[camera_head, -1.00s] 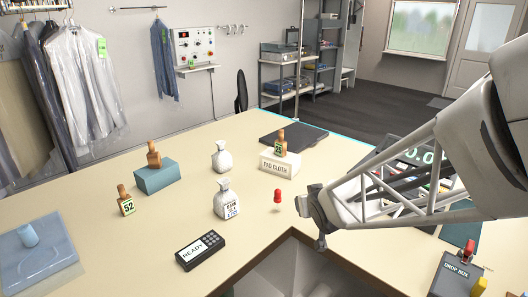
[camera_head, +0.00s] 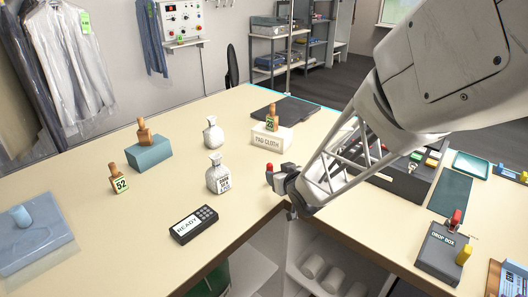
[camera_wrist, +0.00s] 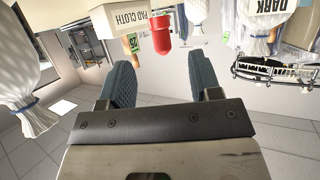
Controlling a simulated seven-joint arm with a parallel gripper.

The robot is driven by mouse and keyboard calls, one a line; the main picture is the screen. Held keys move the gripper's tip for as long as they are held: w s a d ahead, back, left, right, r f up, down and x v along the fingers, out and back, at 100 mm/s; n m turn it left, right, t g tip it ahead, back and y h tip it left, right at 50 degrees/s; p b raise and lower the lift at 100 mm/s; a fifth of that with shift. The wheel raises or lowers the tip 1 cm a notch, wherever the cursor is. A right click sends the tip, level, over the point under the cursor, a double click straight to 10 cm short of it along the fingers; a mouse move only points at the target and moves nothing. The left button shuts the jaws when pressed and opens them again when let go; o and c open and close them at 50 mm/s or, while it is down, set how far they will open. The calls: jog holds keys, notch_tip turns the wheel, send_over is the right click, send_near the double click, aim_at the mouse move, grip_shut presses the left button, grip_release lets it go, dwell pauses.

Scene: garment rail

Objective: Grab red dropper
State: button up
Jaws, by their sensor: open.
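The small red dropper (camera_head: 269,168) stands on the bench near its inner front corner. In the head view my gripper (camera_head: 276,178) is right at it and hides part of it. In the wrist view, which is upside down, the red dropper (camera_wrist: 162,38) shows just beyond the fingertips, in the gap between them. The two blue-grey padded fingers of my gripper (camera_wrist: 160,62) are spread apart with nothing between them. I see no contact between finger and dropper.
A white pad cloth box (camera_head: 270,138) with a tagged wooden stamp stands behind. A drop box (camera_head: 442,250) is at the right. The bench edge is close in front.

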aim_at(271, 170)
jog(key=shift+x, duration=1.15)
jog(key=shift+w, duration=0.15)
jog(key=shift+x, duration=2.5)
jog(key=shift+a, duration=0.1)
jog(key=shift+c, duration=0.2)
jog(key=c, duration=1)
